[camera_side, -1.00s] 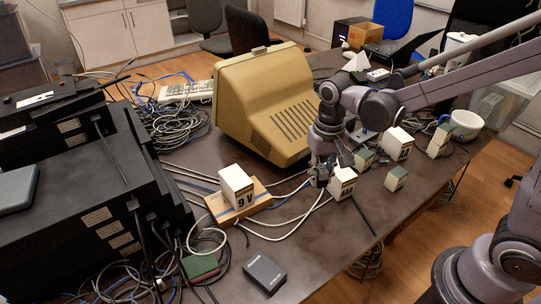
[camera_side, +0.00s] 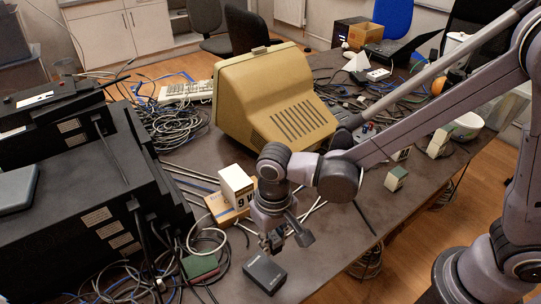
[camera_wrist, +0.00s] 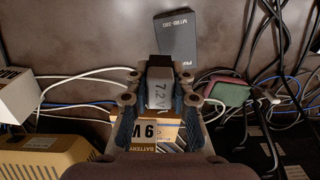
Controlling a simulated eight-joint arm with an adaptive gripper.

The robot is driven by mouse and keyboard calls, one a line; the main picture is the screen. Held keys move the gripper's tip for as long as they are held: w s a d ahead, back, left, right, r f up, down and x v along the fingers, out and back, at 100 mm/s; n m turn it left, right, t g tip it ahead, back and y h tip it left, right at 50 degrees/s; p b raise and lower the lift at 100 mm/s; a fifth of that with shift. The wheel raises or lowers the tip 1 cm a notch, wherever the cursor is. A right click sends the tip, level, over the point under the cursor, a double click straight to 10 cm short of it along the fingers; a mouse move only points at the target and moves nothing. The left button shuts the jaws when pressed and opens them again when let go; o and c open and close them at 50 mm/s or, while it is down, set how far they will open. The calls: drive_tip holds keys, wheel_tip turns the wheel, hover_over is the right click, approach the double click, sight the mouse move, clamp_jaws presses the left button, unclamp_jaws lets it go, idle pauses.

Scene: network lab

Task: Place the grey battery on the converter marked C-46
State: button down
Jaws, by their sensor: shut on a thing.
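In the side view my gripper (camera_side: 275,245) is just above and behind a dark grey box (camera_side: 264,272) near the table's front. The held battery is hard to make out in the side view. I cannot read the mark C-46 on anything.
A green and red box (camera_side: 201,267) lies among cables to the left. Black stacked equipment (camera_side: 80,200) and a beige monitor (camera_side: 270,105) bound the space; right front table is clear.

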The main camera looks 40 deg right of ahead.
sight(264, 270)
drive_tip(key=a+f, duration=0.1)
drive_tip(key=a, duration=0.1)
drive_tip(key=shift+s+a+f, duration=0.2)
drive_tip(key=shift+a+f, duration=0.15)
drive_tip(key=shift+f, duration=2.05)
drive_tip(key=shift+f, duration=0.15)
drive_tip(key=c, duration=1.2)
unclamp_jaws()
drive_tip(key=shift+o, duration=0.2)
wheel_tip(264, 270, up, 12)
drive_tip(key=s+d+r+t, duration=0.1)
drive_tip(key=d+r+t, duration=0.2)
drive_tip(key=d, duration=1)
drive_tip(key=d+r+t, duration=0.4)
drive_tip(key=d, duration=1)
drive_tip(key=shift+s+r, duration=0.25)
drive_tip(key=shift+s, duration=0.1)
